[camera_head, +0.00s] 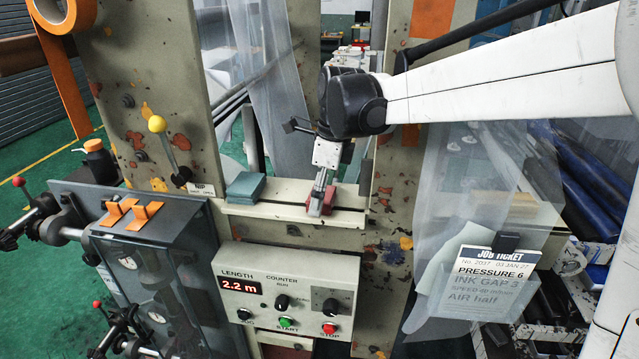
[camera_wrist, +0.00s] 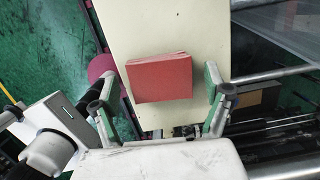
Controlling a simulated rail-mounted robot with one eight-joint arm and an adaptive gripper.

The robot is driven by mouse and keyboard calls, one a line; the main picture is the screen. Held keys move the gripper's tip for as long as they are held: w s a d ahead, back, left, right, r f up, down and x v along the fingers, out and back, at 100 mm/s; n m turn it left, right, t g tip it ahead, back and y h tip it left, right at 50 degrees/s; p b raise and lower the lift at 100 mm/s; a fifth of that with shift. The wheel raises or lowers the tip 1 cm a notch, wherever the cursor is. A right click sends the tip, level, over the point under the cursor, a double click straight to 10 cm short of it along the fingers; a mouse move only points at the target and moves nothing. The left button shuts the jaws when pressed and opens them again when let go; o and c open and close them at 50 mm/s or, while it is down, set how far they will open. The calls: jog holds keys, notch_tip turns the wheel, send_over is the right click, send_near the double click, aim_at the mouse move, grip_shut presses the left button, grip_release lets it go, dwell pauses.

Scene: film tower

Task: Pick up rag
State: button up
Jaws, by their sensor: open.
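A folded red rag (camera_head: 329,199) lies flat on a cream shelf (camera_head: 291,217) of the machine. In the wrist view the red rag (camera_wrist: 160,78) is a neat rectangular stack. My gripper (camera_head: 319,201) points down at it in the head view and hides part of it. In the wrist view my gripper (camera_wrist: 160,102) is open, with one green-padded finger on each side of the rag. A visible gap separates the fingers from the rag. A teal folded stack (camera_head: 245,187) lies on the same shelf to the left.
Machine uprights flank the shelf. A yellow-knobbed lever (camera_head: 157,125) stands to the left. The counter panel (camera_head: 283,292) is below the shelf. Clear film (camera_head: 480,180) hangs at the right with a job ticket (camera_head: 490,272). Bare shelf shows between the two folded stacks.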

jog(key=shift+f, duration=0.2)
jog(key=shift+c, duration=0.2)
jog(key=c, duration=1)
jog(key=shift+r, duration=0.1)
jog(key=shift+r, duration=0.55)
notch_tip(320, 180, up, 2)
jog(key=shift+r+b, duration=0.25)
jog(key=shift+b, duration=0.3)
jog(key=s+a+r, duration=0.1)
jog(key=s+r, duration=0.1)
jog(key=s, duration=0.1)
jog(key=s+a+r+b, duration=0.1)
jog(key=s+r, duration=0.1)
jog(key=s, duration=0.2)
jog(key=s+a+r+b, duration=0.1)
jog(key=s+r, duration=0.2)
jog(key=s, duration=0.1)
jog(key=shift+s+a+r, duration=0.1)
jog(key=shift+a, duration=0.1)
